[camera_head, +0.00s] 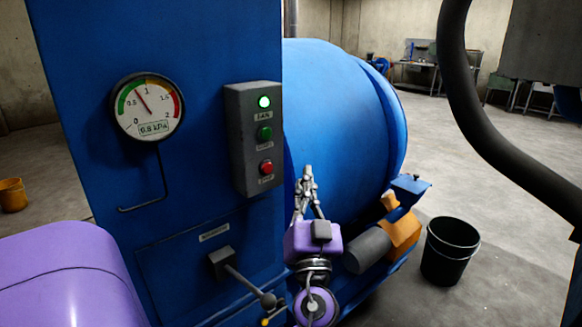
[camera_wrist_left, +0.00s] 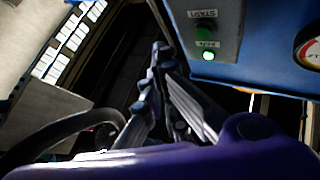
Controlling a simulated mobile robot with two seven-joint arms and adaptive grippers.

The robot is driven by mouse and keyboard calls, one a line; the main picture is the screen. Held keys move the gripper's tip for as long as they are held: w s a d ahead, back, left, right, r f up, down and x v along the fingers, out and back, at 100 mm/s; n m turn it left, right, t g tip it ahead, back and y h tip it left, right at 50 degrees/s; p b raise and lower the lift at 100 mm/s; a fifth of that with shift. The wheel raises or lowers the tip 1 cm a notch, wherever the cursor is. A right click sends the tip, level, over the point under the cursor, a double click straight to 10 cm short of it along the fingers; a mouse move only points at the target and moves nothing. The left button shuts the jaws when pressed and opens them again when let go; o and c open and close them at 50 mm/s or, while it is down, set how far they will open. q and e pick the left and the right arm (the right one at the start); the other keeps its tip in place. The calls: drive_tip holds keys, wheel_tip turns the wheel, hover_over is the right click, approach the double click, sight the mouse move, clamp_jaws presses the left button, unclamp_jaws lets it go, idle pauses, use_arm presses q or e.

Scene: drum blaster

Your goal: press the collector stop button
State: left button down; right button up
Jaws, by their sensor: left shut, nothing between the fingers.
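A grey control box (camera_head: 240,143) is mounted on the blue cabinet. It carries a lit green lamp (camera_head: 264,101) at the top, a green start button (camera_head: 264,133) in the middle and the red stop button (camera_head: 266,167) at the bottom. My left gripper (camera_head: 308,172) is shut and empty, its fingers pointing up just right of the box, apart from the red button in the picture. In the left wrist view the shut fingertips (camera_wrist_left: 161,48) are beside the box (camera_wrist_left: 226,15). The green button (camera_wrist_left: 204,33) and lit lamp (camera_wrist_left: 209,56) show there; the red button does not.
The blue cabinet (camera_head: 200,190) bears a round pressure gauge (camera_head: 147,106) and a lever (camera_head: 245,283). A large blue drum (camera_head: 340,130) lies behind my left gripper. A black bucket (camera_head: 449,250) stands on the floor at right. A thick dark hose (camera_head: 475,120) curves down the right side.

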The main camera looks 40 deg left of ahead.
sight(267, 168)
use_arm(q)
drive_tip(key=shift+s, duration=0.2)
use_arm(e)
drive_tip(key=shift+s+d, duration=0.25)
drive_tip(key=shift+s, duration=0.2)
use_arm(q)
drive_tip(key=a+p, duration=0.2)
drive_tip(key=a, duration=0.6)
drive_tip(key=shift+w+a, duration=0.3)
drive_tip(key=shift+w, duration=0.05)
use_arm(e)
drive_tip(key=shift+w+a+r, duration=0.15)
drive_tip(key=shift+w+r, duration=0.8)
drive_tip(key=shift+r, duration=0.3)
drive_tip(key=shift+s+f, duration=0.15)
drive_tip(key=shift+s, duration=0.05)
